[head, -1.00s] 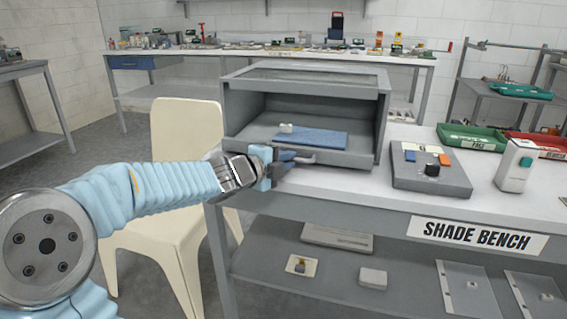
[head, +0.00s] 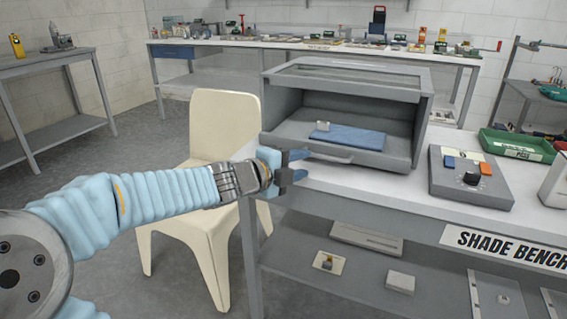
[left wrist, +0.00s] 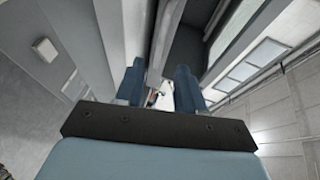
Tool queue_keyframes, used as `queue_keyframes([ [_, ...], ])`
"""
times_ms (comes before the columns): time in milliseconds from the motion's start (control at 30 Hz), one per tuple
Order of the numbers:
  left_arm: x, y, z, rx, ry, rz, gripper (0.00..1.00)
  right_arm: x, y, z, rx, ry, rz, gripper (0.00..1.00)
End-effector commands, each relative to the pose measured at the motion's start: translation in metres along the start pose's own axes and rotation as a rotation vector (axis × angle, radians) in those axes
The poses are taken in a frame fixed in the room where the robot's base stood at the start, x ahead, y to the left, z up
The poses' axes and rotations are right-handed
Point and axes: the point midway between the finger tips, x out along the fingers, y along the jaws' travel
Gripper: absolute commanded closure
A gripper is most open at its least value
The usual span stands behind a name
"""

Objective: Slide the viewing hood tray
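The grey viewing hood (head: 431,95) stands on the white bench, its front open toward me. Its grey tray (head: 296,131) lies in the bottom, with a bar handle (head: 332,158) along the front lip. My left gripper (head: 303,166) is at the hood's front left corner, just left of the handle. In the left wrist view its blue fingers (left wrist: 160,84) are apart, with a grey edge visible beyond the gap; contact cannot be told. My right gripper is out of view.
A control box (head: 470,190) with a black knob and a green tray (head: 518,147) are to the right on the bench. A cream chair (head: 212,125) stands left of the bench, behind my left arm. A lower shelf (head: 300,255) holds several small items.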

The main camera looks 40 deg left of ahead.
Motion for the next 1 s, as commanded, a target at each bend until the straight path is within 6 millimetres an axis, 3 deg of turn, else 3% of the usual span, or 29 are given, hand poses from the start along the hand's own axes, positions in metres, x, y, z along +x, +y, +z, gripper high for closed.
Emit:
queue_keyframes([
  [100, -0.027, -0.004, 0.0, 0.001, -0.002, -0.002, 0.62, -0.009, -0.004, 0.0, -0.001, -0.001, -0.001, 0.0],
  [300, -0.051, -0.002, 0.0, 0.0, -0.001, -0.001, 0.62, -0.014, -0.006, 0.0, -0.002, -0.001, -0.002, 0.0],
  [600, -0.055, 0.0, 0.0, 0.0, 0.001, 0.0, 0.62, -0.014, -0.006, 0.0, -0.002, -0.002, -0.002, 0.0],
  [733, -0.054, -0.003, 0.007, 0.0, -0.027, -0.005, 0.79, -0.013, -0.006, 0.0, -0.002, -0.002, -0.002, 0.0],
  [867, -0.053, -0.025, 0.053, -0.016, -0.225, -0.022, 0.99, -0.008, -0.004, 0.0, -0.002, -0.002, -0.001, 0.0],
  [1000, -0.066, -0.045, 0.122, -0.132, -0.55, 0.06, 1.0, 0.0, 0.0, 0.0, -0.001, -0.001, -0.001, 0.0],
])
